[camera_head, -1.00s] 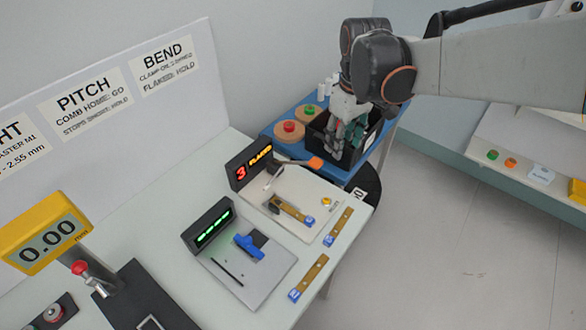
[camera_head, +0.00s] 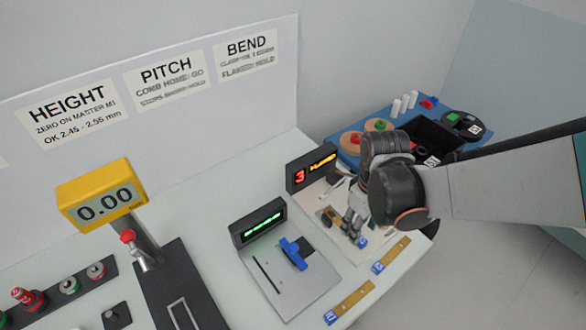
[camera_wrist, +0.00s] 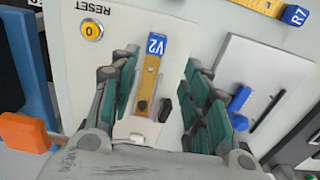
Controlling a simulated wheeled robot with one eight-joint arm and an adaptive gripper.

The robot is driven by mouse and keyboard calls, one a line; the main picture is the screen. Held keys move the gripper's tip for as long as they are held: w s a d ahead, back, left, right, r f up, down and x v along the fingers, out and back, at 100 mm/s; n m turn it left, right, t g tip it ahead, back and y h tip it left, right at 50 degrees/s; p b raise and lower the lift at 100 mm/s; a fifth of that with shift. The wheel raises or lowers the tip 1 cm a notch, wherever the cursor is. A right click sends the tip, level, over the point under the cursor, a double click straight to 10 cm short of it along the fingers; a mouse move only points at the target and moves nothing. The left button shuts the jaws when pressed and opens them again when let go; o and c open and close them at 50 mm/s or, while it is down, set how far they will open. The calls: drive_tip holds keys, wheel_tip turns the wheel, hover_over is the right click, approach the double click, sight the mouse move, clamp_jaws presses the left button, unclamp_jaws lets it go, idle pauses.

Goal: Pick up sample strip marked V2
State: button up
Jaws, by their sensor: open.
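The sample strip marked V2 (camera_wrist: 149,76) is a brass-coloured strip with a blue end tag, lying on the pale bend station plate. In the head view its blue tag (camera_head: 361,241) shows, and my gripper hides part of the strip. A dark clamp piece sits at the strip's other end. My gripper (camera_wrist: 161,62) is open, with a teal-padded finger on either side of the strip in the wrist view. It holds nothing. In the head view my gripper (camera_head: 353,229) is low over the bend station; I cannot tell its exact height above the strip.
Two other brass strips (camera_head: 393,252) (camera_head: 351,299) lie along the bench's front edge; one tag reads R7 (camera_wrist: 294,15). The pitch station (camera_head: 288,275) with its blue slider stands beside. A yellow RESET button (camera_wrist: 92,31) and an orange knob (camera_wrist: 24,131) are close by.

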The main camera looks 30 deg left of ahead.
drive_tip(key=shift+w+d+f+b, duration=0.15)
drive_tip(key=shift+f+b, duration=0.3)
drive_tip(key=shift+f, duration=0.45)
drive_tip(key=shift+d+f+b, duration=0.1)
drive_tip(key=shift+f+b, duration=0.3)
drive_tip(key=shift+f, duration=0.5)
drive_tip(key=shift+w+d+f+b, duration=0.15)
drive_tip(key=shift+f+b, duration=0.3)
drive_tip(key=shift+f, duration=0.45)
drive_tip(key=shift+c, duration=0.5)
drive_tip(key=c, duration=0.9)
